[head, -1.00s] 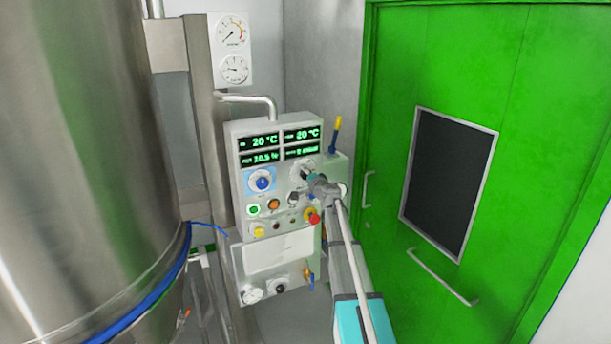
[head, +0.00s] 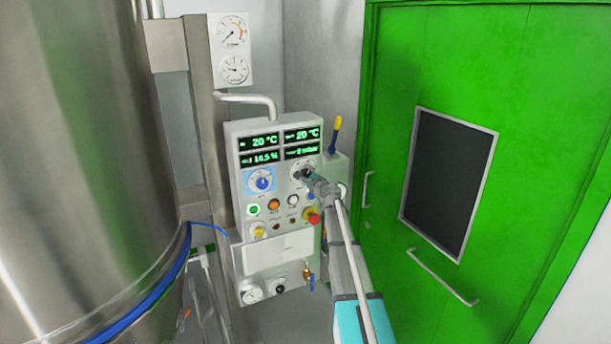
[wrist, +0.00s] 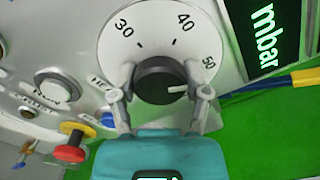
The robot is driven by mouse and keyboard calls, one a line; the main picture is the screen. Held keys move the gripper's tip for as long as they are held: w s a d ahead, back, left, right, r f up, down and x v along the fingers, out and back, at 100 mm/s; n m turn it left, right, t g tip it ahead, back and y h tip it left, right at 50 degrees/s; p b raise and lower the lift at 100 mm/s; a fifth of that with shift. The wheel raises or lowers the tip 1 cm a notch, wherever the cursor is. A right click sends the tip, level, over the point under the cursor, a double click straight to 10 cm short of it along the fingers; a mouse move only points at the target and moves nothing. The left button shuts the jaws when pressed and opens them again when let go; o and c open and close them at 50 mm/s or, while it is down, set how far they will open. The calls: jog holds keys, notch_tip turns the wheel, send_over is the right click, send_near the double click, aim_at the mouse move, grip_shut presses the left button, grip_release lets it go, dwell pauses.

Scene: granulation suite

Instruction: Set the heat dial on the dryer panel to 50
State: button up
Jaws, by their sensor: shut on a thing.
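The dryer panel (head: 240,204) is a pale box with green displays. The heat dial (wrist: 154,82) is a black knob with a white pointer on a round white scale (wrist: 150,30) marked 30, 40 and 50. The pointer is toward the right, close to and slightly below the numeral 50 in the wrist view; the exact tick there is hidden by a finger. My gripper (wrist: 162,88) has one finger on each side of the knob and is shut on it. In the head view my gripper (head: 308,176) covers part of the dial.
A second dial with a blue knob (head: 263,183) sits to the left on the panel. Buttons and a red emergency knob (head: 313,216) lie below. A blue and yellow handle (head: 335,134) stands at right. A steel vessel (head: 80,150) is at left, a green door (head: 540,90) at right.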

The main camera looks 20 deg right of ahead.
jog(key=shift+m, duration=0.5)
jog(key=o, duration=1.2)
jog(key=shift+d, duration=0.1)
jog(key=shift+c, duration=0.2)
jog(key=shift+s, duration=0.15)
jog(key=s, duration=1.1)
jog(key=shift+s+d, duration=0.2)
jog(key=shift+s, duration=0.2)
